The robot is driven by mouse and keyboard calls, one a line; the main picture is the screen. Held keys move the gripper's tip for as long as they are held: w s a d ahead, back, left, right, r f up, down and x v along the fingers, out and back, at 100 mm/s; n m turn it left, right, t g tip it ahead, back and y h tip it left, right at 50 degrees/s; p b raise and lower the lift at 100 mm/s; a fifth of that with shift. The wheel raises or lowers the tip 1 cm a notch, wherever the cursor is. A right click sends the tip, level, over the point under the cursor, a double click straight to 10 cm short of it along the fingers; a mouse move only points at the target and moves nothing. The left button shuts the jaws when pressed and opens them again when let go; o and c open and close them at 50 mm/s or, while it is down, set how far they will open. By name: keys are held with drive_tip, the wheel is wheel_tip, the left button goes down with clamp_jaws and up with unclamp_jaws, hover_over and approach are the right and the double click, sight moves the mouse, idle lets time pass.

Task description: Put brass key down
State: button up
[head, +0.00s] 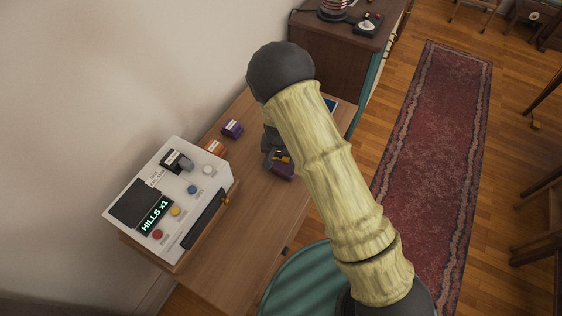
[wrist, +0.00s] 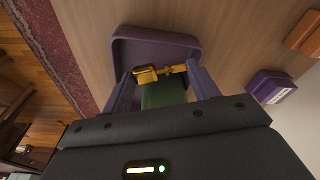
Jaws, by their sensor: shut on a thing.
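The brass key (wrist: 172,70) is held crosswise between the two fingertips of my gripper (wrist: 160,74) in the wrist view. A small yellow bit of the key (head: 284,159) shows beside my gripper (head: 271,151) in the head view. A purple tray (wrist: 155,36) lies on the wooden table just beyond the fingertips, and the key overlaps its near part in the picture. I cannot tell whether the key touches the tray. In the head view my arm and gripper hide most of the tray (head: 284,174).
A white console (head: 170,200) with coloured buttons stands on the table (head: 238,232) at left. A purple box (head: 232,129) and an orange box (head: 214,148) sit near the wall. A green thing (wrist: 163,94) shows between my fingers. A dark cabinet (head: 335,50) stands behind.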

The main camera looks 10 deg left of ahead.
sight(281, 168)
wheel_tip(281, 168, down, 4)
drive_tip(key=shift+f+p, duration=0.1)
drive_tip(key=shift+p, duration=0.3)
drive_tip(key=shift+s+d+f+b, duration=0.2)
drive_tip(key=shift+s+f+b, duration=0.15)
drive_tip(key=shift+f+b, duration=0.3)
drive_tip(key=o, duration=1)
drive_tip(key=shift+s, duration=0.1)
drive_tip(key=shift+o, duration=0.2)
drive_tip(key=shift+a+r+p, duration=0.25)
drive_tip(key=shift+r+p, duration=0.3)
drive_tip(key=shift+r, duration=0.1)
wheel_tip(281, 168, up, 12)
drive_tip(key=b, duration=0.1)
drive_tip(key=shift+s, duration=0.45)
